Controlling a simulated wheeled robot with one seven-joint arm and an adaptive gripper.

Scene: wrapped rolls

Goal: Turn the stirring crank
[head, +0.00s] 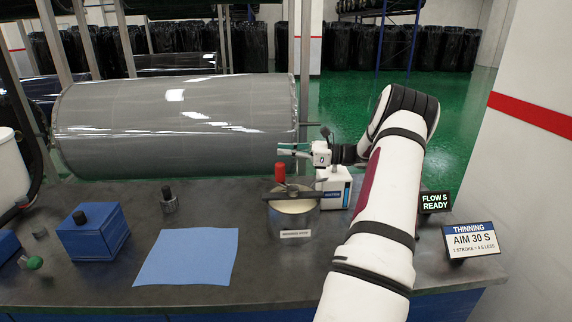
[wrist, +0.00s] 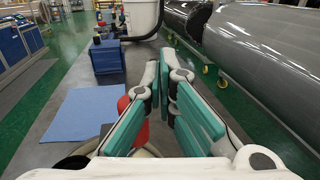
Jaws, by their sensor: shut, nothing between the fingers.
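The stirring crank has a red upright handle (head: 280,172) on a dark bar across the top of a metal pot (head: 290,222) with pale contents and a label. My gripper (head: 281,149) is above and slightly behind the handle, pointing left. It is shut and empty, apart from the handle as far as I can tell. In the wrist view, the two green-padded fingers (wrist: 166,62) come together at the tips. The red handle (wrist: 123,105) shows partly behind the left finger there, and the pot is mostly hidden at the bottom edge.
A white device (head: 332,188) stands close behind the pot, partly hidden by my arm. A blue cloth (head: 188,257), blue box (head: 92,232) and small dark-capped jar (head: 169,200) lie to the left. Two signs (head: 470,240) (head: 434,202) stand right. A large wrapped roll (head: 175,120) is behind.

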